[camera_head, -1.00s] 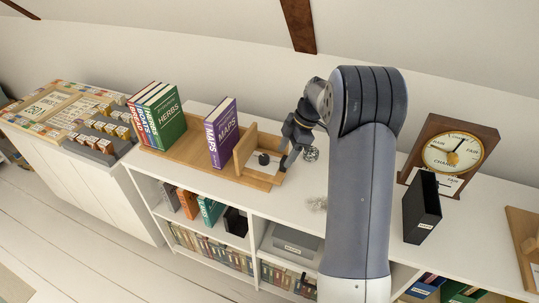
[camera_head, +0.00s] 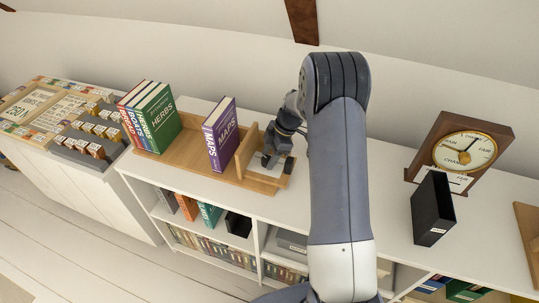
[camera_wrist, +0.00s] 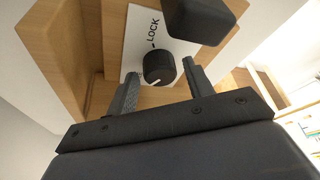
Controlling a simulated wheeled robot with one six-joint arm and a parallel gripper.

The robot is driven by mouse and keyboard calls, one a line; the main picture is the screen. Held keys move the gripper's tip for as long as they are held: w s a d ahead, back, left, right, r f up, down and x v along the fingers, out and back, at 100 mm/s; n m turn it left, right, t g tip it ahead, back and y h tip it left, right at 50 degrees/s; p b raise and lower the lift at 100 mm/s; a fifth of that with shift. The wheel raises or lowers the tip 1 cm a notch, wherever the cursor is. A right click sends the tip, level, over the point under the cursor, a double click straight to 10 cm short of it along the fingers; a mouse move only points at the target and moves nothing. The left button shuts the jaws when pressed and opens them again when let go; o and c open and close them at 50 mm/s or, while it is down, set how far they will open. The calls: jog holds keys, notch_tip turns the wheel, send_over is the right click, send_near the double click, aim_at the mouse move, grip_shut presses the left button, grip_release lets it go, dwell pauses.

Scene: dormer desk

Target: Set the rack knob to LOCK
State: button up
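The black rack knob (camera_wrist: 158,67) sits on a white plate (camera_wrist: 133,48) at the end of the wooden book rack (camera_head: 190,150). The word LOCK and a short tick are printed above the knob in the wrist view. A pale mark shows on the knob's lower side, away from the LOCK tick. My gripper (camera_wrist: 160,72) is open, with one finger on each side of the knob and small gaps visible. In the head view my gripper (camera_head: 277,158) is at the rack's right end and hides most of the plate.
Upright books (camera_head: 158,122) and a purple MAPS book (camera_head: 222,135) stand in the rack. A dark block (camera_wrist: 198,18) is close above the knob in the wrist view. A clock (camera_head: 465,150) and black holder (camera_head: 432,208) stand right. White shelf top between is partly clear.

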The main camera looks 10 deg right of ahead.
jog(key=c, duration=0.8)
